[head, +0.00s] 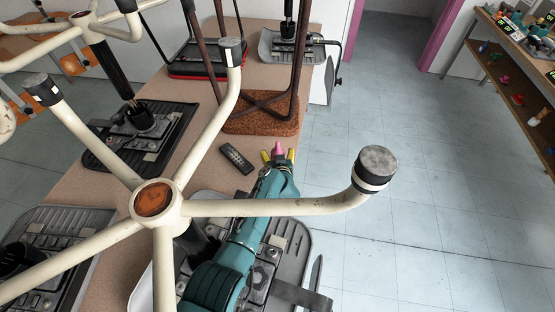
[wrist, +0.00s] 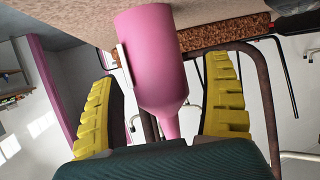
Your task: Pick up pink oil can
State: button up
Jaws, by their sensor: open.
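The pink oil can (head: 278,149) shows in the head view only as a small pink tip between my fingers; my arm hides most of it. In the wrist view the can (wrist: 150,55) is large, its wide body at the top and its narrow spout pointing down the picture toward my palm. My gripper (head: 278,156) is open, with its yellow fingers on either side of the can in the wrist view (wrist: 165,100). A gap shows between the can and each finger there. I cannot tell whether anything touches.
A dark remote (head: 236,158) lies on the tabletop (head: 205,172) left of my gripper. An upturned cream chair base (head: 300,208) spreads over my arm. A cork-covered seat with brown legs (head: 262,117) stands just behind my gripper. Open floor (head: 410,200) lies to the right.

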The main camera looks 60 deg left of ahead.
aim_at(278, 142)
jog(key=c, duration=1.4)
notch_tip(278, 142, up, 10)
jog(key=p, duration=0.4)
jog(key=shift+r, duration=0.1)
